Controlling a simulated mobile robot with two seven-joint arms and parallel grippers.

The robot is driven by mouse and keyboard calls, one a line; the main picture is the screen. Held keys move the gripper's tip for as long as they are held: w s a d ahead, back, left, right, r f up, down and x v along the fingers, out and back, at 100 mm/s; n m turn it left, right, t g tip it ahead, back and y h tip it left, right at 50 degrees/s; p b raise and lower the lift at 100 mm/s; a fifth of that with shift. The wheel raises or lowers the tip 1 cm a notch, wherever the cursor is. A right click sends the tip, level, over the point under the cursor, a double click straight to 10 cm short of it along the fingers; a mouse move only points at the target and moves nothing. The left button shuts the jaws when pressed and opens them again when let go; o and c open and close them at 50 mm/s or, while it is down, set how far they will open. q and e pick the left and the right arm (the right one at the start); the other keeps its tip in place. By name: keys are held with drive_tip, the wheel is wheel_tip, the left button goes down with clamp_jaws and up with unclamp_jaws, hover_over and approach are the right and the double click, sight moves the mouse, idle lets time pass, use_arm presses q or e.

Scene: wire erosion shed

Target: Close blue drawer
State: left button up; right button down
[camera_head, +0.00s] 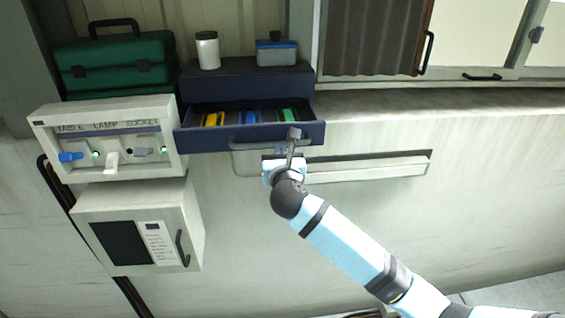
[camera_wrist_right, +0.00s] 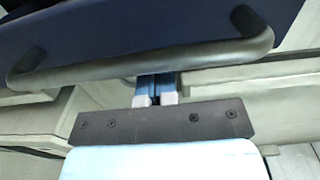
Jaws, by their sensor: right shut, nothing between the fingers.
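The blue drawer (camera_head: 200,139) is pulled out from its dark blue cabinet (camera_head: 240,85). Yellow, blue and green items lie in it. A grey bar handle (camera_head: 245,141) runs along its front. My right gripper (camera_head: 295,135) is at the right part of the drawer front, by the handle. In the right wrist view the drawer front (camera_wrist_right: 130,25) fills the top, and the handle (camera_wrist_right: 200,60) crosses just ahead of the shut, empty fingers (camera_wrist_right: 156,92). I cannot tell whether the fingertips touch the handle. My left gripper is not in view.
A green toolbox (camera_head: 115,65) stands left of the cabinet. A white jar (camera_head: 207,50) and a small blue box (camera_head: 276,53) stand on top. A socket panel (camera_head: 105,115) is close to the drawer's left side, with a white box (camera_head: 140,225) below.

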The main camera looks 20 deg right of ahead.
drive_tip(key=x, duration=1)
drive_tip(key=shift+s, duration=0.15)
